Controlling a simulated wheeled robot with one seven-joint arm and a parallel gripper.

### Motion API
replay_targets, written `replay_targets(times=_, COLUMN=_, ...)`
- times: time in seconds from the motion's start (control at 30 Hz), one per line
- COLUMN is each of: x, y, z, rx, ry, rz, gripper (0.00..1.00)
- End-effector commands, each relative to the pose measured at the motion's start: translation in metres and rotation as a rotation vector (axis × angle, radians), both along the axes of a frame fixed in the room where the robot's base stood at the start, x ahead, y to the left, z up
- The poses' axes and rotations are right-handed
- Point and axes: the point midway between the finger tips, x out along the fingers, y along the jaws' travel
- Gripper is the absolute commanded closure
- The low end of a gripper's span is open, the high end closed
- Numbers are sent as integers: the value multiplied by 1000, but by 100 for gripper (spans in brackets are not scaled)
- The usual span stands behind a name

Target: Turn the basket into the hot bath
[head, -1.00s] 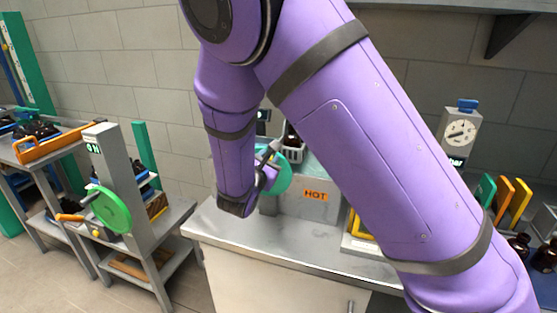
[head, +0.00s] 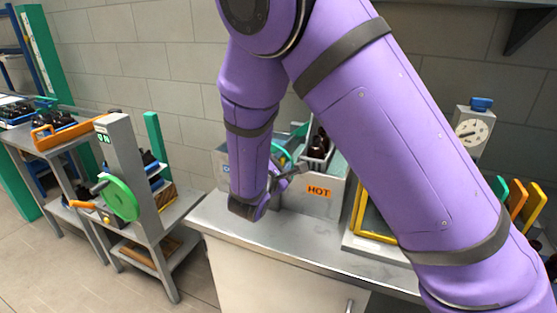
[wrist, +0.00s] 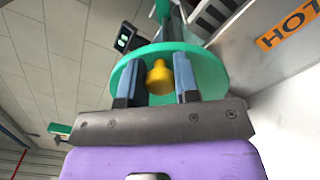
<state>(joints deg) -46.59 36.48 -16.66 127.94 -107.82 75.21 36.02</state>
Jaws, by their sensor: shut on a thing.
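The hot bath is a grey metal box (head: 335,202) with an orange HOT label, on the counter in the head view. A pale basket (head: 318,163) with dark bottles in it is at the bath's top and looks tilted; its lower part is partly hidden. A green wheel (head: 280,156) is at the bath's left, partly behind my arm. In the wrist view the green wheel (wrist: 212,75) carries a yellow knob (wrist: 159,78). My gripper (wrist: 160,76) is shut on that knob, a blue-grey finger on each side. In the head view my gripper (head: 284,176) is partly hidden.
Yellow, orange and green frames (head: 520,203) stand right of the bath, near a dial device (head: 472,132). A grey stand with a green handwheel (head: 119,198) is at the left. Clear counter (head: 270,233) lies in front of the bath.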

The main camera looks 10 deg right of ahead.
Motion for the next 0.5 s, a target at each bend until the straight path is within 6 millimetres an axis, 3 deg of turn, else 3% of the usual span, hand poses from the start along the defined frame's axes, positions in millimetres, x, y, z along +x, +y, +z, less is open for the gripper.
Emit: replay_targets(times=0.5, x=-6, y=-8, z=-16, rx=208, ry=-149, rz=-1, gripper=100)
